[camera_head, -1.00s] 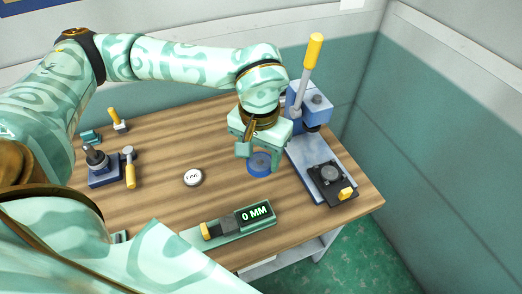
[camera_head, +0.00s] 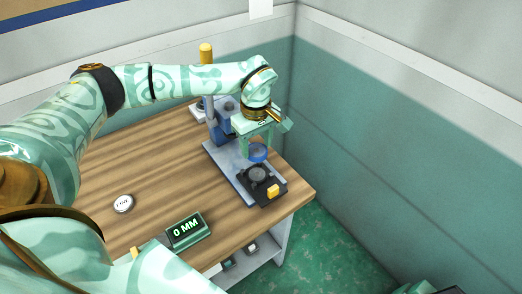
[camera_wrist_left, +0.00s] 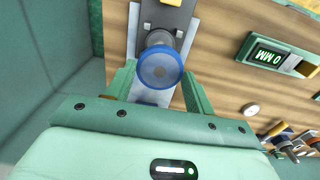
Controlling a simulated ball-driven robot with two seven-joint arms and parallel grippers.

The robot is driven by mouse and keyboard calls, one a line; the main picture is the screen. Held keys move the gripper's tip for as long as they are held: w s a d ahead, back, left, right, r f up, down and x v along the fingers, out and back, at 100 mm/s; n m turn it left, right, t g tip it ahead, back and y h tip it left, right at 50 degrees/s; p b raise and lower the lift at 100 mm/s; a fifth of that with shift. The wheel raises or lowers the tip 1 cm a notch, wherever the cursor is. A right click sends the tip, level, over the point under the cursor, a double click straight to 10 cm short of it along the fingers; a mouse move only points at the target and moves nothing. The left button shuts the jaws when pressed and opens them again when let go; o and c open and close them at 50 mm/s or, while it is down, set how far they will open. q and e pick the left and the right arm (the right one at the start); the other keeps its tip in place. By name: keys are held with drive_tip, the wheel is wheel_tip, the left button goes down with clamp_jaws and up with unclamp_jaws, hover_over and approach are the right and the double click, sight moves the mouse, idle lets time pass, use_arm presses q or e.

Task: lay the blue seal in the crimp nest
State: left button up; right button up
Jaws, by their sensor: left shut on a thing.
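The blue seal (camera_head: 258,152) is a round blue disc with a see-through face. My left gripper (camera_head: 258,148) is shut on it and holds it just above and behind the black crimp nest plate. The seal (camera_wrist_left: 160,68) also shows in the left wrist view, between the gripper's fingers (camera_wrist_left: 158,88). The crimp nest (camera_head: 257,175) is a dark round seat on a black block at the front end of the blue-grey press base.
The press column (camera_head: 220,125) with its yellow-tipped lever (camera_head: 206,53) stands behind and left of the nest. A yellow tab (camera_head: 273,190) sits on the block's front corner. The 0 MM display (camera_head: 185,230) and a white round button (camera_head: 123,203) are to the left.

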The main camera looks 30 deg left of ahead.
drive_tip(key=shift+d, duration=0.3)
